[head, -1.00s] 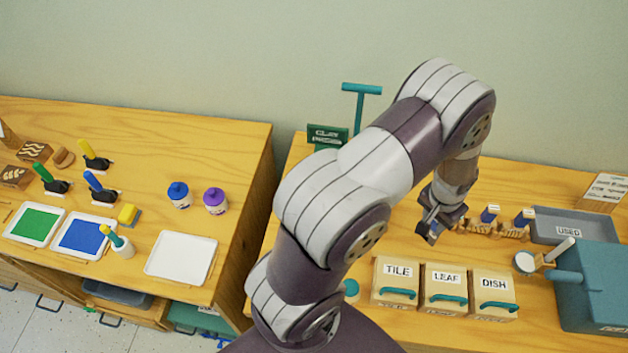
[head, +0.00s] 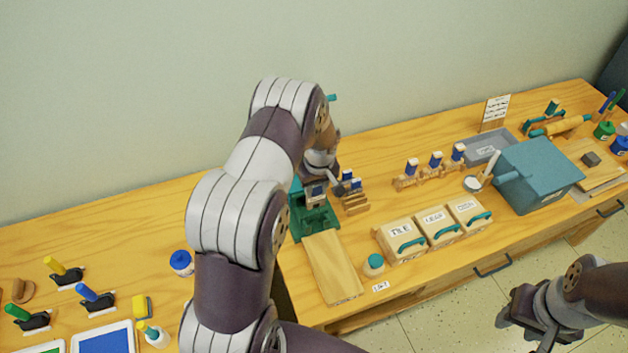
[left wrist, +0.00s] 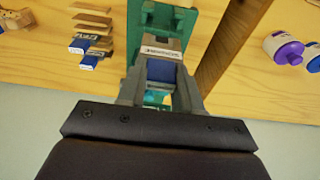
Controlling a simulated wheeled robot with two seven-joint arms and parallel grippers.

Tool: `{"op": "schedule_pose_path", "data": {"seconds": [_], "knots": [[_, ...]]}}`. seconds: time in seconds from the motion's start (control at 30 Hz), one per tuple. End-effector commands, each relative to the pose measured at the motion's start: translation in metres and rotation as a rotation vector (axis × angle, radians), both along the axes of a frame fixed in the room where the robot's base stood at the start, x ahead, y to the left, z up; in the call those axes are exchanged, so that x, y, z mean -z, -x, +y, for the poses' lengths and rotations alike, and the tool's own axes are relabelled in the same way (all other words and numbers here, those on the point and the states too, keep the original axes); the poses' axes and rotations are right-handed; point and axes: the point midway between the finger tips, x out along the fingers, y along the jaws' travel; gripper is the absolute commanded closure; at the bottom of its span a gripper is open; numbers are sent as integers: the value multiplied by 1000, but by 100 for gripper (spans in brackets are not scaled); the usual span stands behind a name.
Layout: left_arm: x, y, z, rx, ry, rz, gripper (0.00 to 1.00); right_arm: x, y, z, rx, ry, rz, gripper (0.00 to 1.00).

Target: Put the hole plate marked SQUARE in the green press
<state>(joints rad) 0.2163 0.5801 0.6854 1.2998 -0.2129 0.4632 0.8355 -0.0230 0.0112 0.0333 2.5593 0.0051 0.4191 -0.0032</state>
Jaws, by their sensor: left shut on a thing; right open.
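The green press (head: 310,222) stands at the back left of the right-hand table, partly covered by my left arm. My left gripper (head: 318,186) is at the press, shut on a small blue hole plate with a pale label (head: 316,194). In the left wrist view the plate (left wrist: 160,70) sits between the fingers (left wrist: 158,62), in front of the green press frame (left wrist: 165,18). Its label is too blurred to read. I cannot tell whether it touches the press. My right gripper (head: 532,322) is open and empty at the lower right, over the floor.
A stepped wooden rack (head: 355,203) with blue-topped plates is close right of the press. A wooden board (head: 333,268) lies before it.

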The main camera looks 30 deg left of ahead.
Motion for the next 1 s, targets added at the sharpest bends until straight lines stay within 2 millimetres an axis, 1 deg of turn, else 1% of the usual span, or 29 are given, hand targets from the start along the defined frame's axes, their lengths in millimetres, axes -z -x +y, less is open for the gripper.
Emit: {"op": "schedule_pose_path", "data": {"seconds": [0.17, 0.47, 0.5, 0.7, 0.83, 1.0], "knots": [[17, 0, 0, 2, 1, 1, 100, 13, 0, 0, 0, 0, 1, 57], [56, 0, -1, 3, 1, 0, 100, 39, 0, 0, 0, 0, 1, 57], [63, 0, -1, 3, 1, 0, 100, 46, 0, 0, 0, 0, 1, 57], [89, 0, -1, 3, 1, 0, 100, 68, 0, 0, 0, 0, 1, 57], [98, 0, -1, 3, 1, 0, 100, 75, 0, 0, 0, 0, 1, 57], [98, 0, -1, 3, 0, 0, 100, 75, 0, 0, 0, 0, 1, 57]]}}
